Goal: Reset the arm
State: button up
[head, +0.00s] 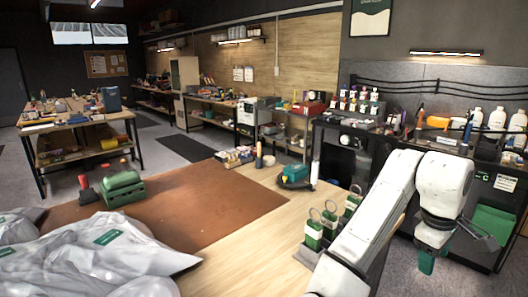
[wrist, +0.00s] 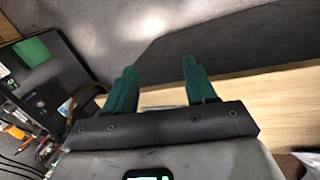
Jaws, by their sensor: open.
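My white arm reaches across the right part of the head view and bends down at the wrist. My gripper (head: 427,262) hangs at the right of the wooden table, with a green fingertip pointing down. In the wrist view, the two green fingers of my gripper (wrist: 159,68) stand apart with nothing between them. Beyond them are grey floor and a strip of light wooden tabletop.
The wooden table (head: 232,265) carries a brown mat (head: 190,212), a green case (head: 122,188), plastic-wrapped bags (head: 90,260), a teal device (head: 296,177) and green bottles (head: 314,232) beside my arm. A dark cart with a green bin (head: 492,222) stands right of my gripper.

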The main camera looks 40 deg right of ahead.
jog(key=w+a+f+n+t+h, duration=0.1)
jog(key=w+a+f, duration=0.1)
jog(key=a+f, duration=0.45)
jog(key=w+a+f+t+h, duration=0.15)
jog(key=a+f, duration=0.25)
jog(key=f, duration=0.5)
jog(key=s+a+f+y, duration=0.2)
jog(key=s+a+f, duration=0.2)
jog(key=a, duration=0.6)
jog(key=s+a+f+y, duration=0.3)
jog(key=a+f, duration=0.4)
jog(key=a, duration=0.3)
jog(key=shift+s+f+g, duration=0.35)
jog(key=shift+s+f, duration=0.05)
jog(key=shift+s, duration=0.3)
